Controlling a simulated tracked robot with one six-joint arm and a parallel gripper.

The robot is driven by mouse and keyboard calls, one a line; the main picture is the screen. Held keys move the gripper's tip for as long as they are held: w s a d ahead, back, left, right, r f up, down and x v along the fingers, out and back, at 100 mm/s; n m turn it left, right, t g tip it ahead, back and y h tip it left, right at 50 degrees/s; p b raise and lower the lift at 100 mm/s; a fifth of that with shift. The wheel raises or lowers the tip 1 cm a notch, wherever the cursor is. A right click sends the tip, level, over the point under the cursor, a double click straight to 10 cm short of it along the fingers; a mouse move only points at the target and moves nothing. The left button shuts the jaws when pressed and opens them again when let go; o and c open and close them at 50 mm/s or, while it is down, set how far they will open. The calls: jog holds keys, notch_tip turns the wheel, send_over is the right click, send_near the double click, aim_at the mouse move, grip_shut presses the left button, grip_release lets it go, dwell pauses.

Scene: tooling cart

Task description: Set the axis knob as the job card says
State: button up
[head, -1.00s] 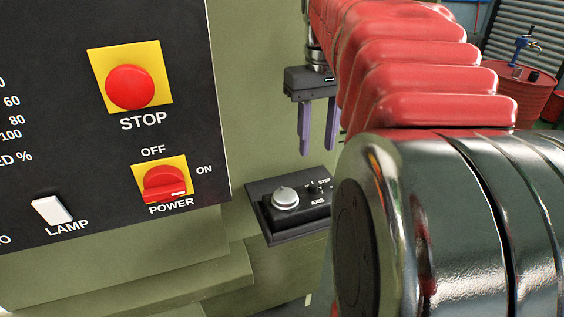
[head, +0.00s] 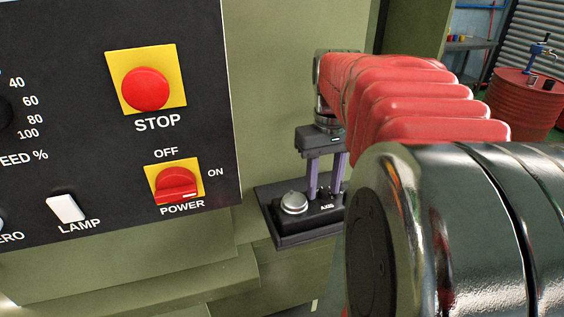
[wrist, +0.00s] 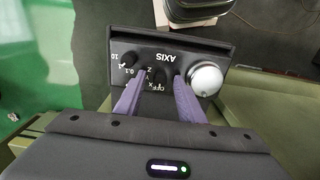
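The dark axis knob (wrist: 160,75) sits in the middle of a small black control box (wrist: 228,47), seen upside down in the wrist view. Marks including OFF, X and Z are printed around it; its pointer is too dark to read. My gripper (wrist: 162,76) is open, with its two purple fingers on either side of the knob; I cannot tell whether they touch it. In the head view my gripper (head: 326,193) points down over the box, and the axis knob is hard to make out there. No readable job card is in view.
A silver round dial (wrist: 206,80) is close beside one finger, and a small black step knob (wrist: 127,60) is near the other. The panel has a red stop button (head: 145,89), power switch (head: 176,185) and lamp switch (head: 66,208). A red drum (head: 524,105) stands behind.

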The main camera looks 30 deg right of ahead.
grip_shut()
dwell(0.3)
jog(key=shift+m, duration=0.4)
jog(key=m, duration=0.3)
jog(key=shift+m, duration=2)
grip_release()
